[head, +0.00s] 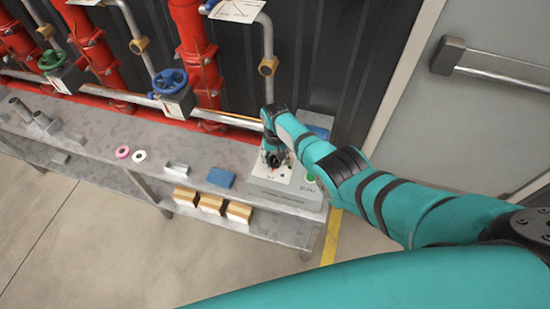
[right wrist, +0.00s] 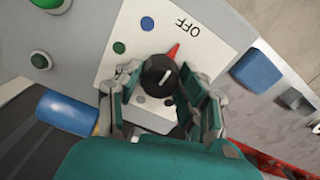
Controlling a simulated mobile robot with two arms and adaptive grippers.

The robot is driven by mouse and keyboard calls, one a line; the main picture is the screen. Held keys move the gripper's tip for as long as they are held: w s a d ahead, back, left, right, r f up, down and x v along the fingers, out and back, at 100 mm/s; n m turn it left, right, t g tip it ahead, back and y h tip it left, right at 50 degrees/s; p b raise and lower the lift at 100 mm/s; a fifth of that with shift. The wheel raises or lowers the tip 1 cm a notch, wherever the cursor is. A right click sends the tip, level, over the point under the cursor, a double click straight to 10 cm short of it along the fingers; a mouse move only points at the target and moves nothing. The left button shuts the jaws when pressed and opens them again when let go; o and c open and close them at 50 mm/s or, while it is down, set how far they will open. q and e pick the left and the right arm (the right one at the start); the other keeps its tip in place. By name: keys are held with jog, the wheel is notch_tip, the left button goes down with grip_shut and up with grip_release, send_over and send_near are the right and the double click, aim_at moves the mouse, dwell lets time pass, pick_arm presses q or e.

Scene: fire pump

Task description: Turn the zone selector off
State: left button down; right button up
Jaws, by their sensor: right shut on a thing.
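The zone selector is a round black knob (right wrist: 158,74) with a white line on a white plate (right wrist: 205,38). A red pointer (right wrist: 172,50) shows at the plate beside the knob, towards the printed word OFF. My right gripper (right wrist: 160,88) has its fingers on both sides of the knob and is shut on it. In the head view my right gripper (head: 273,156) is over the grey control box (head: 288,196) at the right end of the bench and largely hides the knob. My left gripper is not in view.
Several wooden blocks (head: 211,203) sit on the lower shelf. Red pipes with blue (head: 169,80) and green handwheels stand behind the bench. A grey door (head: 480,110) is at right.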

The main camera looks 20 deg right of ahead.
aim_at(275, 158)
jog(key=shift+w+r, duration=0.1)
jog(key=o, duration=1.1)
jog(key=shift+o, duration=0.2)
notch_tip(275, 158, up, 12)
